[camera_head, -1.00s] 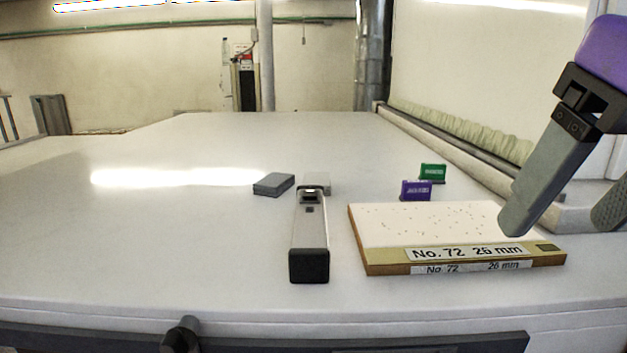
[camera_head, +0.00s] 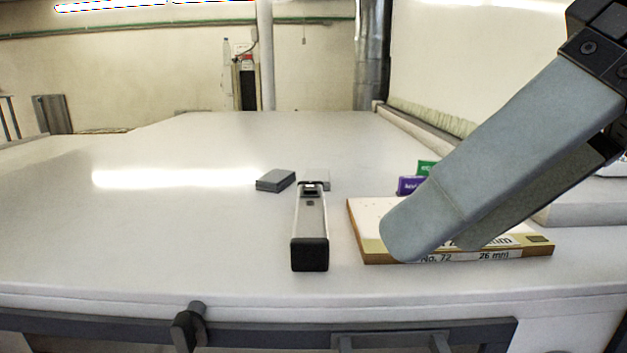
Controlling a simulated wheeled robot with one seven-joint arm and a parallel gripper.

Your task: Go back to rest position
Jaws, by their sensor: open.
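My gripper (camera_head: 432,243) reaches in from the upper right with its two grey fingers pointing down and left. The fingers are open, with nothing seen between them. In the picture they cover much of the labelled board (camera_head: 365,213), marked No. 72 and 26 mm, which lies flat on the white table (camera_head: 150,240). Whether the fingertips touch the board cannot be told. The rest of my arm is out of view.
A silver and black handheld device (camera_head: 310,235) lies left of the board. A grey block (camera_head: 275,181) lies behind it. A purple block (camera_head: 409,185) and a green block (camera_head: 425,167), partly hidden, stand behind the board. The table's left side is clear.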

